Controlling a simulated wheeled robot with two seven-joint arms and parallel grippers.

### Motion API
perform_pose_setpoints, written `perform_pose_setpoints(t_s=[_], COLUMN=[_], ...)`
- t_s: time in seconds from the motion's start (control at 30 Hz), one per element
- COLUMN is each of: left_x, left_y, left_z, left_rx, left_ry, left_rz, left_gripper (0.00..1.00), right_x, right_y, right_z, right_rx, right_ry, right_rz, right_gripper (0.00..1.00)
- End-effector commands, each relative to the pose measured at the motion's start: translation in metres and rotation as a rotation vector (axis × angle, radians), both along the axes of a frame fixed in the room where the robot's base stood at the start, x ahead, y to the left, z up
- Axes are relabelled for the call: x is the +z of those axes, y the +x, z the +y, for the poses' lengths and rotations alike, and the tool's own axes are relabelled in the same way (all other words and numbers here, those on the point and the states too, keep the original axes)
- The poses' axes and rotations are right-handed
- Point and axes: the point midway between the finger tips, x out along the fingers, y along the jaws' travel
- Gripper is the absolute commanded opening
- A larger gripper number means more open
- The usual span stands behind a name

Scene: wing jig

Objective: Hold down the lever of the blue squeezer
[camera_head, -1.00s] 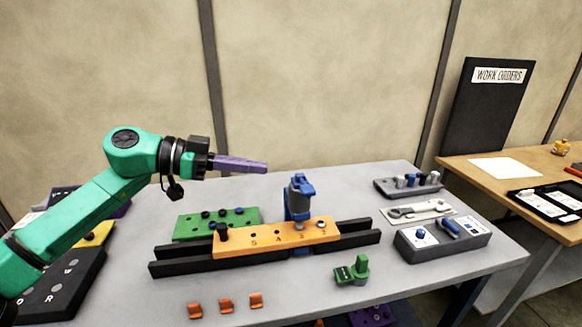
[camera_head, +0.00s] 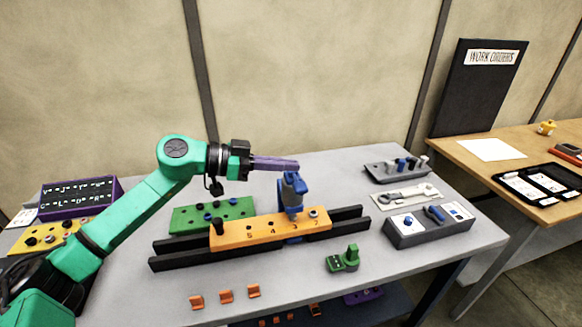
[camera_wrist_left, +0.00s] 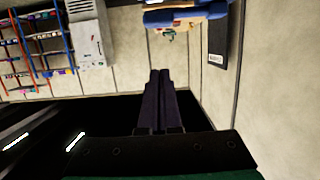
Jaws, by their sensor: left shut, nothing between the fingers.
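The blue squeezer (camera_head: 293,196) stands upright at the orange numbered bar (camera_head: 255,233), toward its right half. My left gripper (camera_head: 297,164) is shut and empty. In the head view its purple fingers point right, and their tips appear just above the squeezer's top, where the lever is. I cannot tell whether they touch it. My right gripper is out of view.
The bar rests on black rails (camera_head: 180,263). A green block (camera_head: 185,222) with dark knobs sits behind it. Several orange clips (camera_head: 226,297) and a green fixture (camera_head: 343,259) lie in front. A grey box (camera_head: 430,229) and a grey rack (camera_head: 390,174) stand at the right.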

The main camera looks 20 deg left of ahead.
Motion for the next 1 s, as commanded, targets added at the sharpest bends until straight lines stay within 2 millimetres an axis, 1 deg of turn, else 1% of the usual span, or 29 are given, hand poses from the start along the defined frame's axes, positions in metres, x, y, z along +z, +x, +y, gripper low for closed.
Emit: perform_pose_setpoints(t_s=[0.03, 0.07, 0.1, 0.13, 0.2, 0.3, 0.4, 0.67, 0.77, 0.9, 1.0], left_x=[0.004, 0.002, -0.014, -0.021, -0.031, -0.041, -0.044, -0.045, -0.053, -0.071, -0.078], left_y=[0.006, 0.008, 0.007, 0.007, 0.007, 0.007, 0.007, 0.007, 0.004, 0.000, 0.000], left_z=[-0.010, -0.015, -0.012, -0.012, -0.011, -0.011, -0.010, -0.010, -0.012, -0.014, -0.014], left_rx=[-0.002, -0.003, 0.000, 0.001, 0.000, 0.001, 0.001, 0.001, 0.000, -0.001, 0.000], left_ry=[-0.005, -0.003, -0.002, -0.002, -0.001, -0.001, 0.001, 0.004, 0.039, 0.139, 0.195], left_rz=[0.000, 0.000, 0.006, 0.007, 0.005, 0.003, 0.000, -0.004, -0.056, -0.213, -0.302], left_gripper=[0.00, 0.00, 0.00, 0.00, 0.00, 0.00, 0.00, 0.00, 0.00, 0.00, 0.00], right_x=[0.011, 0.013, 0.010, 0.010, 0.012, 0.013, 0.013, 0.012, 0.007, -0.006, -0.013], right_y=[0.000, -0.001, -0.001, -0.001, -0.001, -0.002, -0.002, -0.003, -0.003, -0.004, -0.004], right_z=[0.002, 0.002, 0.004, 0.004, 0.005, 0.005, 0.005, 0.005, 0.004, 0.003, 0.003], right_rx=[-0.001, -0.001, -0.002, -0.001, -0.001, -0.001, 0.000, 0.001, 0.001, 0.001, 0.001], right_ry=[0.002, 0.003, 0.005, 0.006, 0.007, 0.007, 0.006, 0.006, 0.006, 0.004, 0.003], right_rz=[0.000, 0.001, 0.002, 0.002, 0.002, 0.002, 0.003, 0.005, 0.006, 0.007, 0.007], right_gripper=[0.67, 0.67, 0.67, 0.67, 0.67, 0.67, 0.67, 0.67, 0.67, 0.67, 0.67])
